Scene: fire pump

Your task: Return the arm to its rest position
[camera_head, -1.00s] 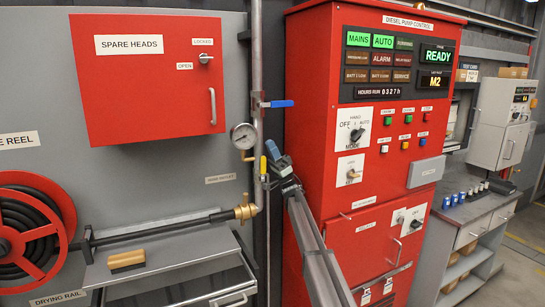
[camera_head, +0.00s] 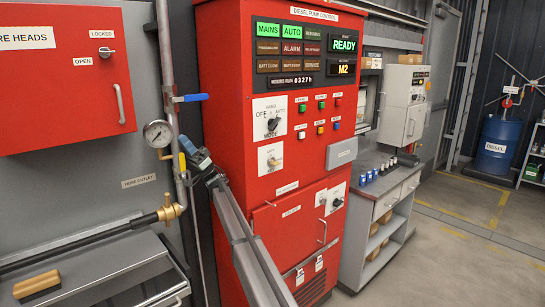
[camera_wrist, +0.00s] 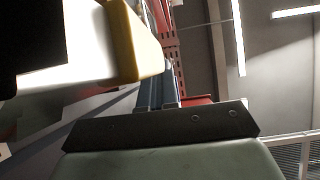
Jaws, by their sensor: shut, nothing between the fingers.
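My arm (camera_head: 246,250) reaches up from the bottom of the head view, in front of the red diesel pump control cabinet (camera_head: 235,120). My gripper (camera_head: 184,140) is at its far end, shut and empty, near the vertical pipe at the cabinet's left edge. It appears just right of the pressure gauge (camera_head: 158,133) and beside a yellow valve handle (camera_head: 182,165); whether it touches the handle cannot be told. The wrist view shows a dark bar (camera_wrist: 160,125) above a grey-green surface, and a blurred yellow-edged part (camera_wrist: 128,40) at upper left.
A blue pipe lever (camera_head: 190,98) is above my gripper. The brass hose outlet (camera_head: 170,211) and a brush (camera_head: 37,285) on a grey shelf are at left. A grey bench (camera_head: 372,215) stands right of the cabinet, with open floor (camera_head: 450,240) beyond and a blue diesel drum (camera_head: 497,148).

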